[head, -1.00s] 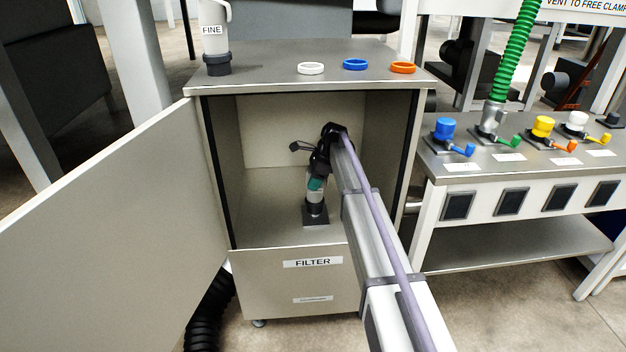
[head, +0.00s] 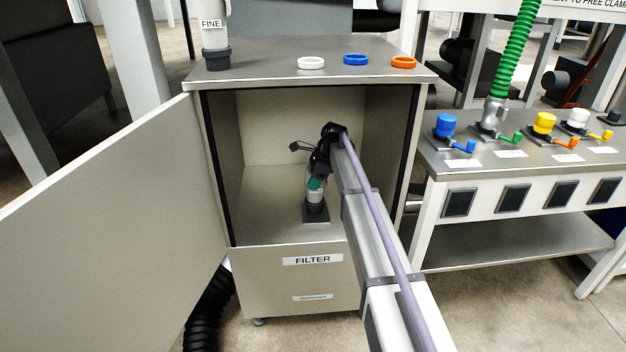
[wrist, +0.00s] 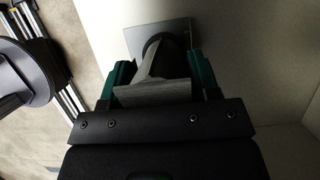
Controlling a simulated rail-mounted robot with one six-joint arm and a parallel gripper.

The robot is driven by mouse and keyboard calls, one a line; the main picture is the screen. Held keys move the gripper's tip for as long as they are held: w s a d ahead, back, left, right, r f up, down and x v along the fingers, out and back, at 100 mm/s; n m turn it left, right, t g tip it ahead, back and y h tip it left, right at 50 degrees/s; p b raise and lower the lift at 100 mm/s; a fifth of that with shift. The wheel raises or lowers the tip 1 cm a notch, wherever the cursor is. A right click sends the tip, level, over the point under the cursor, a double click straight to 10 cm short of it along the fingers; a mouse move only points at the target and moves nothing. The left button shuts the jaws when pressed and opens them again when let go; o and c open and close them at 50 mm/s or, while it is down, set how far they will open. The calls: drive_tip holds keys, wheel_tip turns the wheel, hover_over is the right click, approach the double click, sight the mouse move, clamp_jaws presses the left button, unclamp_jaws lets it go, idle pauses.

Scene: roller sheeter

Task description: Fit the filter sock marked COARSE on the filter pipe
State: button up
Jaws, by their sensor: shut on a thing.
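My gripper (head: 315,184) with green fingers is inside the open cabinet, pointing down. It is shut on a pale grey filter sock (head: 314,196), which also shows between the fingers in the wrist view (wrist: 157,90). The sock stands roughly upright, directly above a dark round base (head: 316,209) on a square plate (wrist: 184,28) on the cabinet floor. The filter pipe itself is hidden, and I cannot tell how far the sock is around it. No marking on the held sock is readable. Another sock, marked FINE (head: 211,37), stands on the cabinet top in a dark collar.
The cabinet door (head: 110,210) stands open to the left. White (head: 311,63), blue (head: 356,60) and orange (head: 403,62) rings lie on the top. A valve bench (head: 520,150) stands right.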

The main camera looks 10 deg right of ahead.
drive_tip(key=o, duration=1.4)
drive_tip(key=p+v, duration=1)
drive_tip(key=v, duration=0.1)
drive_tip(key=shift+a, duration=0.25)
drive_tip(key=shift+d+r, duration=0.1)
drive_tip(key=shift+d, duration=0.05)
